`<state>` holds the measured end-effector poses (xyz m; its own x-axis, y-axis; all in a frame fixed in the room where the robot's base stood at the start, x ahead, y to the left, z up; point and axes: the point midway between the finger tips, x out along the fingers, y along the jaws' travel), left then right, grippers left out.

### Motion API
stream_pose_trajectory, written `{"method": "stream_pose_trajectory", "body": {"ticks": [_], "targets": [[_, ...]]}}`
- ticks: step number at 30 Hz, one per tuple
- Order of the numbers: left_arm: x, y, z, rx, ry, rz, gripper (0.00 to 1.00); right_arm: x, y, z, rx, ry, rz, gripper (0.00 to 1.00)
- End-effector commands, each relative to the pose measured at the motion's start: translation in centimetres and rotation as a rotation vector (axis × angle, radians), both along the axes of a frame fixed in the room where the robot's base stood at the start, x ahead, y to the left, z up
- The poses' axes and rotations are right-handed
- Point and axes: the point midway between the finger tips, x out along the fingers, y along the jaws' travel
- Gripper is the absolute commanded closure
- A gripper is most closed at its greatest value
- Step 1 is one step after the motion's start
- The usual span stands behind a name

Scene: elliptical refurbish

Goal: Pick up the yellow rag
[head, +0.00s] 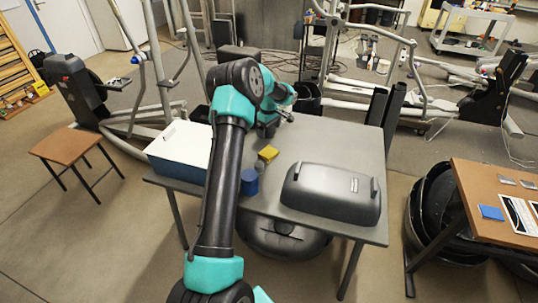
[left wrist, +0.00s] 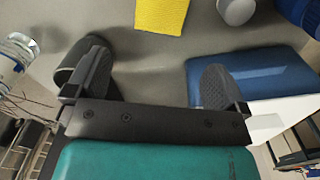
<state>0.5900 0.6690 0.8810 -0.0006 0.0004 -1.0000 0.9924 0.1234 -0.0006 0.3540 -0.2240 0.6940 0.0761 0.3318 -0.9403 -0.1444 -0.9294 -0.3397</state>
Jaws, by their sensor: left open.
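The yellow rag (head: 268,153) lies on the grey table (head: 330,140), near its middle. It also shows at the top edge of the left wrist view (left wrist: 162,14), partly cut off. My left gripper (head: 277,122) is over the far part of the table, beyond the rag. In the left wrist view, its two dark fingers (left wrist: 155,75) are spread apart with nothing between them. The rag lies outside the fingers, apart from them. My right gripper is not in view.
A blue cylinder (head: 250,183) and a small grey one (head: 260,167) stand close to the rag. A blue box with a white top (head: 178,152) is at the table's left. A large grey cover (head: 330,193) fills the front right. The table's back right is clear.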

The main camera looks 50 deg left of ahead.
Motion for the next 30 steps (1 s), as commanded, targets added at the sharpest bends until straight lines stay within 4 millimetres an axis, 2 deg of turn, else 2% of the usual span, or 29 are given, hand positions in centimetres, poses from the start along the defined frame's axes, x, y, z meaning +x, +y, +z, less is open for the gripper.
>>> {"method": "stream_pose_trajectory", "body": {"ticks": [3, 12, 16, 26, 30], "targets": [[-0.1, 0.0, -2.2, -0.002, 0.003, 0.000, 0.00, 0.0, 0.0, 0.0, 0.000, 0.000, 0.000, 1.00], [-0.1, -0.1, -6.9, -0.001, 0.002, -0.001, 0.00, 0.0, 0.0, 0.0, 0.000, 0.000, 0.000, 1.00], [0.0, 0.0, -7.7, 0.000, -0.001, 0.000, 0.00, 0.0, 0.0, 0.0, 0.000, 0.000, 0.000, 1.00], [0.0, 0.0, -7.8, 0.000, -0.001, 0.000, 0.00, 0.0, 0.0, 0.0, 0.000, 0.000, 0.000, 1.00], [-0.1, -0.1, -8.8, -0.001, 0.002, 0.000, 0.00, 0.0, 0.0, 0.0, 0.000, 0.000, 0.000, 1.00]]}}
